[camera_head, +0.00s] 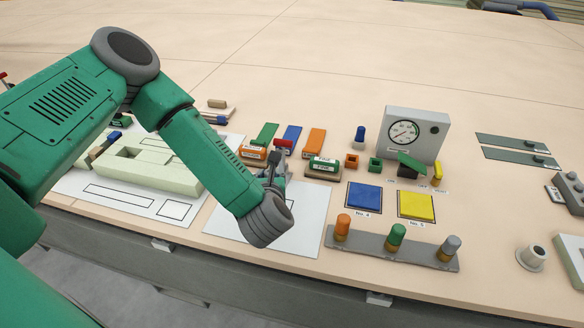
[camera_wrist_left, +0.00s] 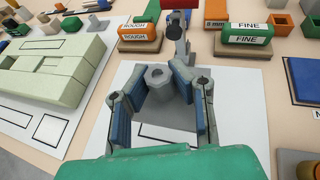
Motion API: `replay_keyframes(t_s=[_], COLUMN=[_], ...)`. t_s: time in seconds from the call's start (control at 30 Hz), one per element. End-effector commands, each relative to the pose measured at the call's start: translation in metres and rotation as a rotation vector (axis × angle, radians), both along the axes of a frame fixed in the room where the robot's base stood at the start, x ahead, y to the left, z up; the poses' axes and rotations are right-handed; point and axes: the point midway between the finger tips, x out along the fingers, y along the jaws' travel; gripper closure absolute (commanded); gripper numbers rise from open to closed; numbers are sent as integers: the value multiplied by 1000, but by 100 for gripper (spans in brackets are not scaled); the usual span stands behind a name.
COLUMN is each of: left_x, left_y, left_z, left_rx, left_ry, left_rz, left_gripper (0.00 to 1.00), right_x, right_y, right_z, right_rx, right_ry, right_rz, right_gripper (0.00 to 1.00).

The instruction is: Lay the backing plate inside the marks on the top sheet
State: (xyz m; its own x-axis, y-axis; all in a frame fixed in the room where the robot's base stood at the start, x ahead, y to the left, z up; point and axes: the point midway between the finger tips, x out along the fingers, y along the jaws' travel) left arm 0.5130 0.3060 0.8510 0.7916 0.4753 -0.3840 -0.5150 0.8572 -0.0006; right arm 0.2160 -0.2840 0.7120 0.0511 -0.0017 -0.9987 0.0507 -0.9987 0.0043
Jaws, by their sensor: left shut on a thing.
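My left gripper (camera_head: 273,180) reaches down over a white sheet (camera_head: 300,228) near the table's front edge. Whether this piece belongs to the backing plate I cannot tell. The white sheet (camera_wrist_left: 122,76) lies below, with a black outline partly hidden by the fingers. Another white sheet (camera_head: 70,185) to the left has rectangular outlines and carries a pale green block (camera_head: 150,165). My right gripper is not in view.
Behind the gripper stand orange ROUGH (camera_wrist_left: 140,38) and green FINE (camera_wrist_left: 247,33) blocks. To the right are a blue square (camera_head: 364,197), a yellow square (camera_head: 416,205), a rail with several knobs (camera_head: 390,250) and a gauge box (camera_head: 412,130). The far table is clear.

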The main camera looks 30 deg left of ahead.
Motion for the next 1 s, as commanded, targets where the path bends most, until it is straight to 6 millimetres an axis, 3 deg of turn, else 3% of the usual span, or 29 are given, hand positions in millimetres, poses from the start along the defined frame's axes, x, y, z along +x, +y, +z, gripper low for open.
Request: replay_keyframes(t_s=[0.1,0.37,1.0], left_x=[0,0,-1], left_y=[7,6,6], left_z=[2,-10,-71], left_rx=[2,2,3], left_ry=[-3,-3,-4], left_rz=[9,9,9], left_gripper=[100,100,100], right_x=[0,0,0], right_y=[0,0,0], right_z=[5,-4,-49], right_rx=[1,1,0], right_ry=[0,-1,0], right_rz=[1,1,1], right_gripper=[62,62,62])
